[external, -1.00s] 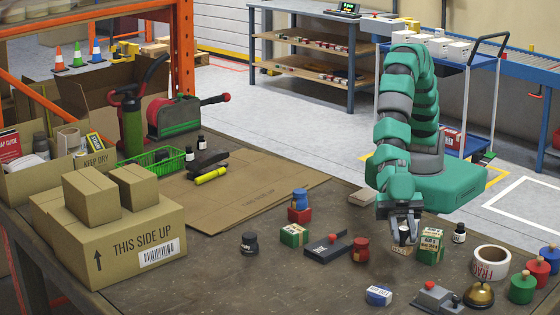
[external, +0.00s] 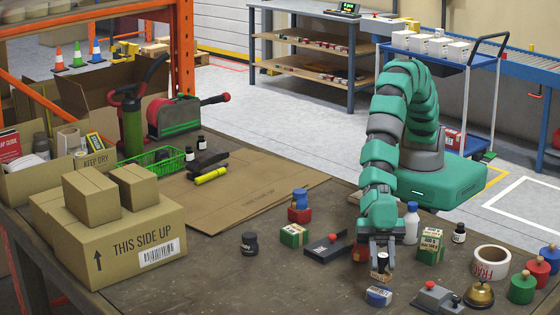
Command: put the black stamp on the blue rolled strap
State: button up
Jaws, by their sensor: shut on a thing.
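My gripper (external: 382,248) points down near the front of the table. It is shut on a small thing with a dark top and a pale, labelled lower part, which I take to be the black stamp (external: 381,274). The fingers hide part of it. A small blue piece with a white label, which looks like the blue rolled strap (external: 378,296), lies on the table just in front of and below the held stamp. I cannot tell for sure whether the two touch; the stamp appears raised above the table behind it.
A red jar-like piece (external: 360,250) and a black tray-like tool (external: 325,247) are close left of my gripper. A green-and-tan box (external: 430,246) and a white bottle (external: 411,224) stand to the right. A grey device (external: 436,298) and a brass bell (external: 479,294) are at front right.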

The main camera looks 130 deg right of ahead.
aim_at(381, 272)
notch_tip(381, 272, down, 4)
jog(key=shift+r+b, duration=0.2)
jog(key=shift+b, duration=0.25)
jog(key=shift+r, duration=0.1)
jog(key=o, duration=1)
jog(key=shift+d, duration=0.1)
jog(key=v, duration=1.2)
jog(key=shift+p, duration=0.4)
